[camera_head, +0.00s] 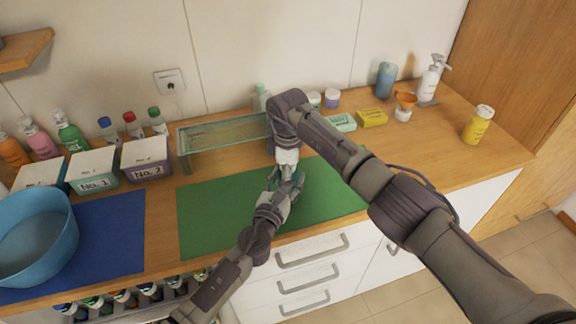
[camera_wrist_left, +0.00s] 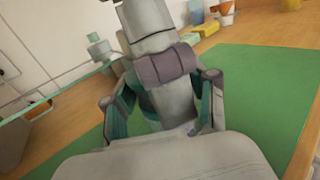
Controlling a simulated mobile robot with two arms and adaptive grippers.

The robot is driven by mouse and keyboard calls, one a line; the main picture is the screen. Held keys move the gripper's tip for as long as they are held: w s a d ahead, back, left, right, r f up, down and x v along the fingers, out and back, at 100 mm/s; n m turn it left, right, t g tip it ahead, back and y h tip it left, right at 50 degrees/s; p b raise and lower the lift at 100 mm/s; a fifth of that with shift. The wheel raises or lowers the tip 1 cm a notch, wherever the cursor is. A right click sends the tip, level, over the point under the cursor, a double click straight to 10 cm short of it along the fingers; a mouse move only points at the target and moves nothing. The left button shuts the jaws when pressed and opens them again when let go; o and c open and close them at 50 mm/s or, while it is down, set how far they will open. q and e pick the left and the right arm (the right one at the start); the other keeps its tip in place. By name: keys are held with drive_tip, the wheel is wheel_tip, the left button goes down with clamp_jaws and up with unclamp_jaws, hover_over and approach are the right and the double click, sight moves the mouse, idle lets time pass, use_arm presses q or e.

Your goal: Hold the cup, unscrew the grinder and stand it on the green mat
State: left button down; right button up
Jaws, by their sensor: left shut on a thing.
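The green mat (camera_head: 215,212) lies at the middle of the counter and also shows in the left wrist view (camera_wrist_left: 262,80). My left gripper (camera_head: 288,184) is low over the mat, its two fingers (camera_wrist_left: 163,112) closed around what I take to be the cup. The cup and grinder are almost wholly hidden by my grippers, so I cannot tell whether they are joined. My right gripper (camera_head: 287,164) points down from directly above, at the same spot between the left fingers. Its fingertips are hidden, so its opening cannot be judged.
A glass shelf stand (camera_head: 222,132) is behind the mat. Labelled boxes (camera_head: 146,158), a blue mat (camera_head: 110,235) and a blue basin (camera_head: 35,238) are at left. Yellow (camera_head: 372,118) and mint (camera_head: 341,122) blocks and a yellow bottle (camera_head: 477,125) are at right. The mat's left half is clear.

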drive_tip(key=shift+f, duration=0.25)
drive_tip(key=c, duration=1.1)
drive_tip(key=o, duration=1.2)
